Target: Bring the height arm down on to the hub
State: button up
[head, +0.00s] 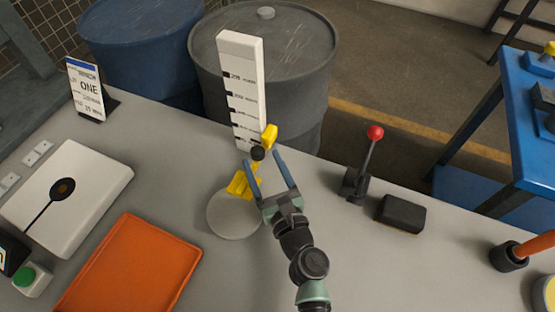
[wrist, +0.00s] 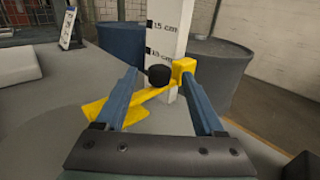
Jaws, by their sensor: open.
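The yellow height arm (head: 242,185) is on a white upright scale (head: 243,90) with black marks and a black knob (head: 257,153). In the wrist view the yellow arm (wrist: 120,108) slopes from its slider block (wrist: 183,70) to the lower left, near the 10 cm mark. My gripper (head: 263,157) is open, its fingers on either side of the knob (wrist: 160,75); I cannot tell whether they touch it. A round pale disc (head: 232,218) lies under the arm's free end. I cannot make out a separate hub.
An orange tray (head: 130,270) and a white box (head: 68,195) are at the left. A red-knobbed lever (head: 365,165) and a black block (head: 401,214) stand to the right. Barrels (head: 300,60) stand behind the table. The tabletop between the disc and the lever is mostly clear.

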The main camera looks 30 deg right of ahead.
jog(key=s+a+b, duration=0.1)
jog(key=s, duration=0.9)
jog(key=shift+s, duration=0.15)
jog(key=shift+a, duration=0.1)
jog(key=w+a+r+n+t+y+p, duration=0.15)
jog(key=w+a+r+n, duration=0.25)
jog(key=r+n, duration=0.5)
jog(key=w+a+r+n+t+y+p, duration=0.1)
jog(key=w+a+r+n+y, duration=0.4)
jog(key=r, duration=0.7)
jog(key=w+a+r+n+t+p, duration=0.1)
jog(key=w+a+r+n, duration=0.15)
jog(key=r+n, duration=0.7)
jog(key=s+a+r+n+t+h+p, duration=0.1)
jog(key=s+r+n+t, duration=0.1)
jog(key=r, duration=0.8)
jog(key=s+a+r+n+t+h+p, duration=0.1)
jog(key=s+r+n+t+h, duration=0.1)
jog(key=s+r+n, duration=0.2)
jog(key=s+a+r+n+t+h+p, duration=0.1)
jog(key=r+n, duration=0.7)
jog(key=r, duration=1)
jog(key=s+t, duration=0.1)
jog(key=s, duration=0.1)
jog(key=shift+s+a+r, duration=0.15)
jog(key=shift+s+r, duration=0.05)
jog(key=shift+s, duration=0.1)
